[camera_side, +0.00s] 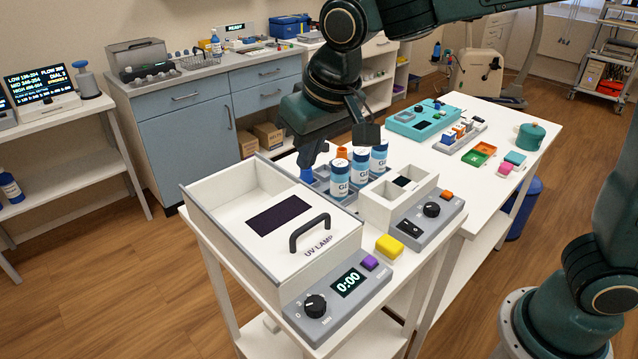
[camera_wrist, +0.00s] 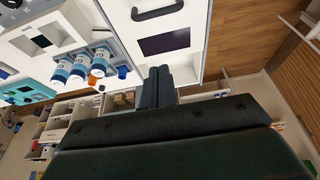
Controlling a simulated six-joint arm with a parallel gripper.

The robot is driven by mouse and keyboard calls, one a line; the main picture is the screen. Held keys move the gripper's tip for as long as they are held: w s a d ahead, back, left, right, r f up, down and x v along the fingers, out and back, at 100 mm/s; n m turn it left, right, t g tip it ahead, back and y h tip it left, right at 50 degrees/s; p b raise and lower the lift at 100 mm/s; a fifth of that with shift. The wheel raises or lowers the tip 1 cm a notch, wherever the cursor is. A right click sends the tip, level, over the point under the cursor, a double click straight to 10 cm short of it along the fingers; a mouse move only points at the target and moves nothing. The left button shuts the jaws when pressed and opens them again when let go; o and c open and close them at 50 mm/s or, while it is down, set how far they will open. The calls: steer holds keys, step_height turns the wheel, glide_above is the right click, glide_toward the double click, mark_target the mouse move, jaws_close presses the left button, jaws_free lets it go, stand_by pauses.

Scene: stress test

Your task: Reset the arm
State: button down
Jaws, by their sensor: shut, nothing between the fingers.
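My gripper (camera_side: 312,160) hangs above the white table, beside a row of blue-and-white bottles (camera_side: 360,166). Its fingers are shut with nothing between them. In the wrist view the closed fingers (camera_wrist: 157,85) point toward the UV lamp box (camera_wrist: 195,42). In the side view the UV lamp box (camera_side: 225,200) stands at the near end of the table, just in front of the gripper. I cannot tell whether the fingertips touch the small blue cap near them.
A grey and white device (camera_side: 425,218) with a knob and a yellow block (camera_side: 389,246) stand right of the lamp box. A teal device (camera_side: 420,117), small coloured trays and a green pot (camera_side: 530,137) are farther along the table. Blue cabinets (camera_side: 185,130) stand behind.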

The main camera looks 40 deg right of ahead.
steer(key=shift+r, duration=0.1)
steer(key=s+d+r, duration=0.3)
steer(key=s+d, duration=0.6)
steer(key=d, duration=0.2)
steer(key=s+d+f, duration=0.1)
steer(key=s+d, duration=0.1)
steer(key=s, duration=0.4)
steer(key=s+d+f+t, duration=0.1)
steer(key=s+d+f, duration=0.1)
steer(key=s, duration=0.4)
steer(key=shift+d, duration=0.8)
steer(key=c, duration=2.2)
jaws_free()
